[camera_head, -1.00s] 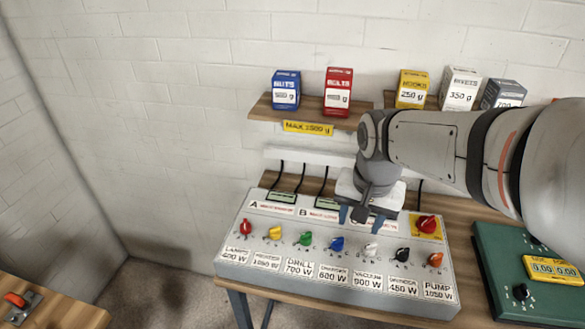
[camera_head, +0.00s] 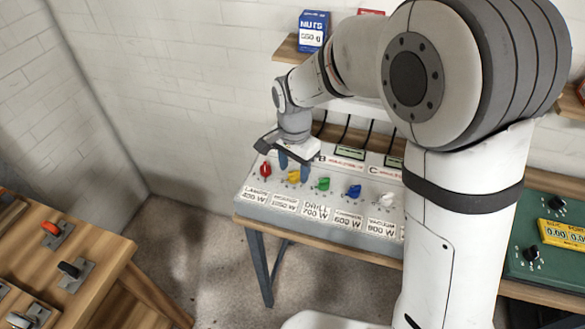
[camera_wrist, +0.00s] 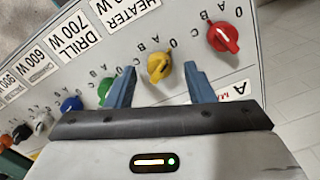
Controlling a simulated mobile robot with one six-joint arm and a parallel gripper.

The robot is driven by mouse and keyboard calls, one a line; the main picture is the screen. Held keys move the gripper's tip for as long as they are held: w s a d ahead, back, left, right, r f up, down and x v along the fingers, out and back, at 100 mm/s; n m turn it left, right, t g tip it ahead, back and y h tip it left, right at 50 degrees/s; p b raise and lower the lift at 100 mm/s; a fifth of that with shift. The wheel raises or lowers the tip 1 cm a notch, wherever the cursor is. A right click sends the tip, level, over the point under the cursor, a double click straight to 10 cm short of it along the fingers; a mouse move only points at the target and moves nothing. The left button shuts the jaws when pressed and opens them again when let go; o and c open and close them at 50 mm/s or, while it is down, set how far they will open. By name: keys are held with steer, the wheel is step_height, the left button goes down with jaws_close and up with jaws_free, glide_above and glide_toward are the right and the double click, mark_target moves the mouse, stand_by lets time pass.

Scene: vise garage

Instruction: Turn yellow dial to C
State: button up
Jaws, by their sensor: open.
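The yellow dial (camera_head: 293,177) is the second knob from the left in the row on the grey panel's sloped front, above the heater label. In the wrist view the yellow dial (camera_wrist: 159,67) sits centred between my two blue fingers, with small letters around it. I cannot tell for sure which letter its pointer faces. My gripper (camera_head: 294,168) is open with its fingers pointing down over the dial; it also shows in the wrist view (camera_wrist: 158,82). A gap shows between each finger and the dial, and I cannot tell how far down the fingers reach.
A red dial (camera_wrist: 223,37) and a green dial (camera_head: 323,184) flank the yellow one closely. A blue dial (camera_head: 354,191) is further right. A green box (camera_head: 545,235) stands at the right. A wooden table (camera_head: 95,255) with switches is at the left.

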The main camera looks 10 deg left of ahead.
steer(key=shift+f, duration=0.65)
steer(key=c, duration=0.9)
steer(key=shift+a, duration=0.15)
steer(key=shift+c, duration=0.4)
